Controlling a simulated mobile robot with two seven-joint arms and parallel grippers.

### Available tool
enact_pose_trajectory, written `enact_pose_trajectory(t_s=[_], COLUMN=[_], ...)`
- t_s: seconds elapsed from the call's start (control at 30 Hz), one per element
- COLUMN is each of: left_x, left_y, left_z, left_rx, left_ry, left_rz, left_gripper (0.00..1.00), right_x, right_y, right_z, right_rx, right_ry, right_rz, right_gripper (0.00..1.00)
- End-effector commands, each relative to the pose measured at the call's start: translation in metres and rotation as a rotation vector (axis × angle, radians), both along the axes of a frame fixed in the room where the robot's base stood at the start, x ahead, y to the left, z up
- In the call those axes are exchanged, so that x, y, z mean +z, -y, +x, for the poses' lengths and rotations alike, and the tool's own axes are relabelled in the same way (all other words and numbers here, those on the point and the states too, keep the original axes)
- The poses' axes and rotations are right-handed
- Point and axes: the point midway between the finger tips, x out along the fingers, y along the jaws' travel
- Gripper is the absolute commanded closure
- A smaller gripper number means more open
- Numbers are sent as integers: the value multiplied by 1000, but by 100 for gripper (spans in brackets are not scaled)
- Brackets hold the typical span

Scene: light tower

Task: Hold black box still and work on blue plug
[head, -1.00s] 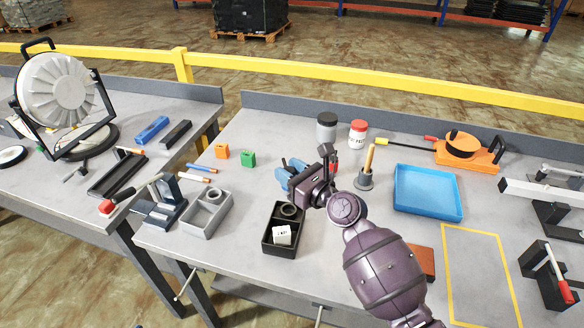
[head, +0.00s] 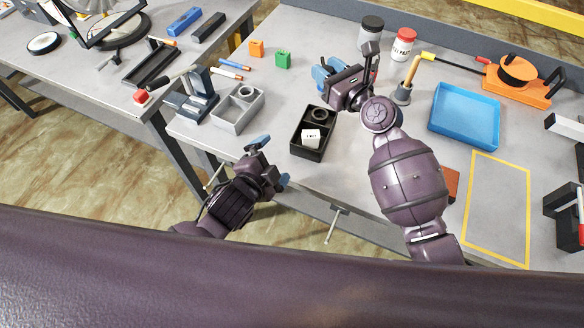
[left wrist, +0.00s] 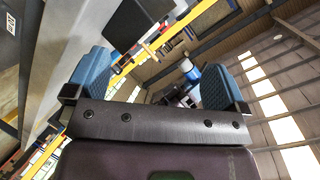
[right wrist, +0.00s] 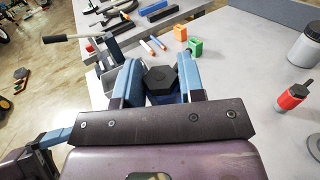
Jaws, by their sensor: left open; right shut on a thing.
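My right gripper (head: 322,76) is above and behind the box, shut on a dark hexagonal piece (right wrist: 160,80).
A grey two-part tray (head: 228,120) stands left of the box. Orange (head: 256,48) and green (head: 283,60) blocks lie behind. A blue tray (head: 465,117), a wooden-handled tool (head: 410,75) and two jars stand to the right. A clamp handle (head: 333,226) hangs under the front edge.

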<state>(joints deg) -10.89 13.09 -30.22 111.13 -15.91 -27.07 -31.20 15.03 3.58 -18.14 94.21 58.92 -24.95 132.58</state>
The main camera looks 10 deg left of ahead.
Motion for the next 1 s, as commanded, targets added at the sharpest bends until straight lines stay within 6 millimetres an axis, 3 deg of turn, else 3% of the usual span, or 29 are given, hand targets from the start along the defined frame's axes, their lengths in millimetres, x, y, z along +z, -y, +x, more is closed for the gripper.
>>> enact_pose_trajectory(t_s=[0.2,0.5,0.73,1.0], left_x=[5,3,-4,-7], left_y=[29,51,57,52], left_z=[1,-6,-15,-15], left_rx=[-175,-375,-510,-638], left_ry=[141,315,419,506], left_rz=[392,917,1302,1712], left_gripper=[0,0,0,0], right_x=[0,0,0,0], right_y=[0,0,0,0], right_z=[0,0,0,0], right_rx=[0,0,0,0], right_ry=[0,1,0,1], right_rz=[0,1,0,1], right_gripper=[88,88,88,88])
